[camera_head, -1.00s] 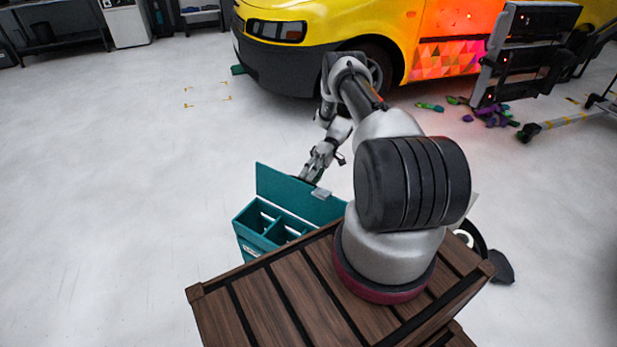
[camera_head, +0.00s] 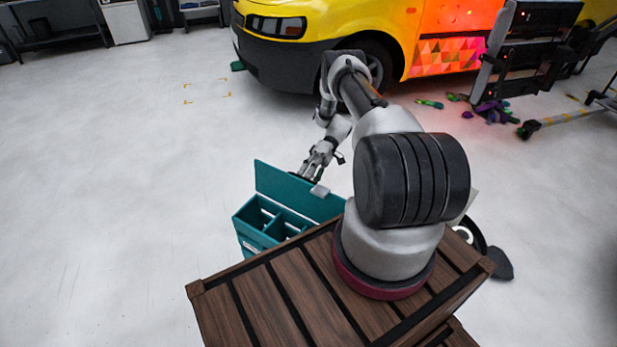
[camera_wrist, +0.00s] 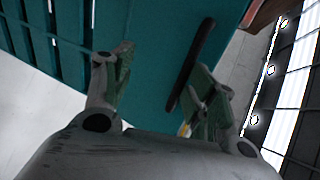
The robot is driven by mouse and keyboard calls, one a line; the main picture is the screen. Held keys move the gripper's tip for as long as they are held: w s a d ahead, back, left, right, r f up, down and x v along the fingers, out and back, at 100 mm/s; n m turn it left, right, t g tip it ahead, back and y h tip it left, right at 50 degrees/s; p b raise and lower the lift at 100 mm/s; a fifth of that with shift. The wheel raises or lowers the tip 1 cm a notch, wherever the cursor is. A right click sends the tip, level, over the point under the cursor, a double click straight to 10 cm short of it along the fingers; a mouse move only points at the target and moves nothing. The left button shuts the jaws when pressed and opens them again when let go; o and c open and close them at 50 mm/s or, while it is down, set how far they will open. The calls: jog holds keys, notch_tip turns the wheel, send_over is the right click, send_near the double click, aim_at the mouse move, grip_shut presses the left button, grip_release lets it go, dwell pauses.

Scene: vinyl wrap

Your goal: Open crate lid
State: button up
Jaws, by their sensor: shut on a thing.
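The teal crate (camera_head: 243,228) stands on the floor just beyond the brown slatted wooden top, with its compartments open to view. Its flat teal lid (camera_head: 278,188) stands raised along the crate's far side. My gripper (camera_head: 318,180) is at the lid's far face, near its upper right part. In the wrist view the teal lid (camera_wrist: 150,25) fills the middle, with a dark bar handle (camera_wrist: 196,55) on it. My gripper's fingers (camera_wrist: 160,88) are on the lid at the handle, spaced apart. The exact contact is hard to see.
The wooden slatted top (camera_head: 290,290) bears my arm's base close to the crate. A yellow van (camera_head: 400,30) stands at the back. Dark panels on a stand (camera_head: 525,50) and coloured scraps (camera_head: 492,110) are at the upper right. The floor left of the crate is clear.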

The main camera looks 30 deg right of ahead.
jog(key=v, duration=0.7)
jog(key=shift+w+d, duration=0.1)
jog(key=shift+d, duration=0.1)
jog(key=shift+c, duration=0.7)
